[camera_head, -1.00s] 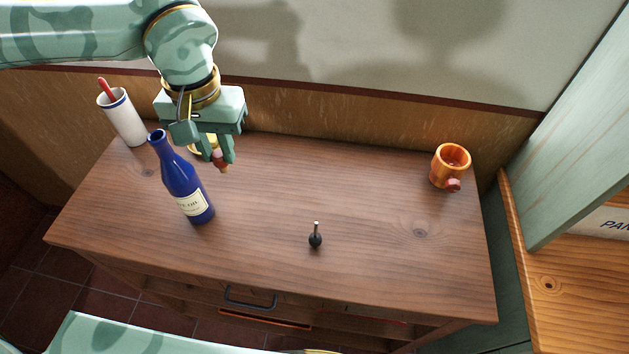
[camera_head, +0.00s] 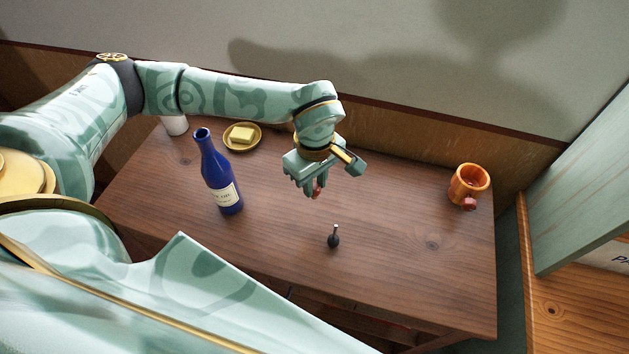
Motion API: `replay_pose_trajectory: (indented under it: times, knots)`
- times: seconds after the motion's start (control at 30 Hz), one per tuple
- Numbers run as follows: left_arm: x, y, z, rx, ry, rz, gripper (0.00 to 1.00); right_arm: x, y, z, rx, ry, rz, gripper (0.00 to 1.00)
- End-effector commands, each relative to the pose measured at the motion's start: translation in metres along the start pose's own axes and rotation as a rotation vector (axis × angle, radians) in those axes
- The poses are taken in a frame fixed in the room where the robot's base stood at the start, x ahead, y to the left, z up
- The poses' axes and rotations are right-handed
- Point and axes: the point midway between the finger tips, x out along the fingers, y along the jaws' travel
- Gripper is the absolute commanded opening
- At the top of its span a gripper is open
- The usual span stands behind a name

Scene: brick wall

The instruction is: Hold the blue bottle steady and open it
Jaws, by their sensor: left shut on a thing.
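The blue bottle (camera_head: 219,175) stands upright on the left part of the wooden table, with a pale label and an open-looking mouth with no stopper on it. My left gripper (camera_head: 316,192) is to the right of the bottle, above the table and apart from it. It is shut on a small reddish, cork-like piece (camera_head: 317,189), mostly hidden by the fingers. Nothing holds the bottle. My right gripper is not in view.
A black pourer-like piece with a metal tip (camera_head: 334,240) stands on the table (camera_head: 390,270). A dish with butter (camera_head: 242,135) is behind the bottle, a white cup (camera_head: 175,125) is partly hidden by my arm, and an orange mug (camera_head: 468,186) is at right.

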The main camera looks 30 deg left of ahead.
Motion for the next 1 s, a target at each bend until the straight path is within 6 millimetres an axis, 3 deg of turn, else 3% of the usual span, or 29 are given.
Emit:
replay_pose_trajectory:
  times: [0.03, 0.13, 0.37, 0.57, 0.97, 1.0]
  knots:
    - [0.015, 0.006, -0.005, -0.003, -0.002, -0.005, 0.0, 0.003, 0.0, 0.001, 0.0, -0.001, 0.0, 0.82]
    - [0.035, 0.018, -0.016, 0.0, -0.002, -0.004, 0.0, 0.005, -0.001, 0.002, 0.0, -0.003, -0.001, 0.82]
    - [0.054, 0.031, -0.028, 0.002, -0.001, -0.002, 0.0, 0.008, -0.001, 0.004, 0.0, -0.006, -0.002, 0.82]
    - [0.083, 0.032, -0.03, 0.003, -0.003, -0.004, 0.0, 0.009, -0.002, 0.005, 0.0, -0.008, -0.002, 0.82]
    - [0.09, 0.033, -0.03, 0.003, -0.001, -0.001, 0.0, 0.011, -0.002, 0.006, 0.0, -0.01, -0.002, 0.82]
    - [0.09, 0.033, -0.03, 0.003, -0.001, -0.001, 0.28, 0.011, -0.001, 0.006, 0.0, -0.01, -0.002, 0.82]
